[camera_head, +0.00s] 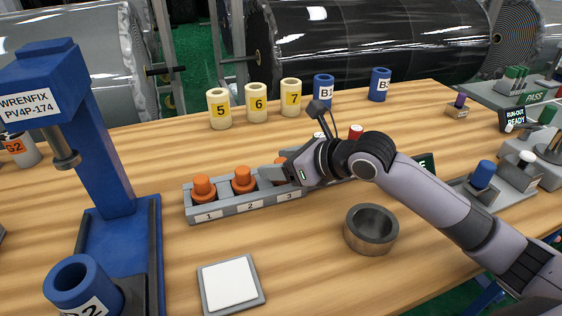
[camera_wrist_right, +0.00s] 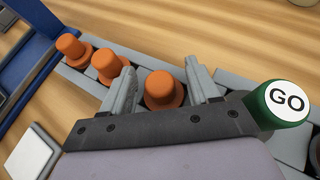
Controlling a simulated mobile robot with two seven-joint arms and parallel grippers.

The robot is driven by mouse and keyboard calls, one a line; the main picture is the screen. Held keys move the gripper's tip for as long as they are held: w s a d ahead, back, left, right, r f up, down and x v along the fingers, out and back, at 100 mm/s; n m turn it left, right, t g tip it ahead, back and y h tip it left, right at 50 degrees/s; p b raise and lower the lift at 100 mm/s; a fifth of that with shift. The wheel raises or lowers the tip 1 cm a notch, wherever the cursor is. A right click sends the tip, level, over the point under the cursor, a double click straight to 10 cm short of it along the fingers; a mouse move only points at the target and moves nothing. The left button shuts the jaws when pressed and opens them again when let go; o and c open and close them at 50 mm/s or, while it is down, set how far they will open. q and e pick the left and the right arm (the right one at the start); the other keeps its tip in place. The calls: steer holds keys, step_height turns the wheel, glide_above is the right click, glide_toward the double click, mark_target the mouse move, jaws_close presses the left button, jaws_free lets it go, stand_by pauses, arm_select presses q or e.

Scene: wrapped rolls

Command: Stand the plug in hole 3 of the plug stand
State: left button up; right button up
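The grey plug stand (camera_head: 228,210) lies on the wooden table with labels 1, 2 and 3 on its front. Orange plugs stand upright at hole 1 (camera_head: 203,188) and hole 2 (camera_head: 243,180). A third orange plug (camera_wrist_right: 163,90) stands upright at hole 3; in the head view it is mostly hidden by my right gripper (camera_head: 272,174). In the right wrist view my right gripper (camera_wrist_right: 161,88) has its fingers spread on either side of this plug, with small gaps visible. How deep the plug sits cannot be told. My left gripper is not in view.
A green GO gauge (camera_wrist_right: 283,103) is close to the right finger. A metal ring (camera_head: 371,229) and a white pad (camera_head: 230,284) lie in front. A blue press (camera_head: 105,170) stands left. Cream cylinders (camera_head: 256,103) and blue ones (camera_head: 380,84) stand behind.

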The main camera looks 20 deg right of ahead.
steer(key=shift+r, duration=0.3)
steer(key=shift+s+d, duration=0.25)
steer(key=v, duration=1.1)
steer(key=shift+s+r, duration=0.1)
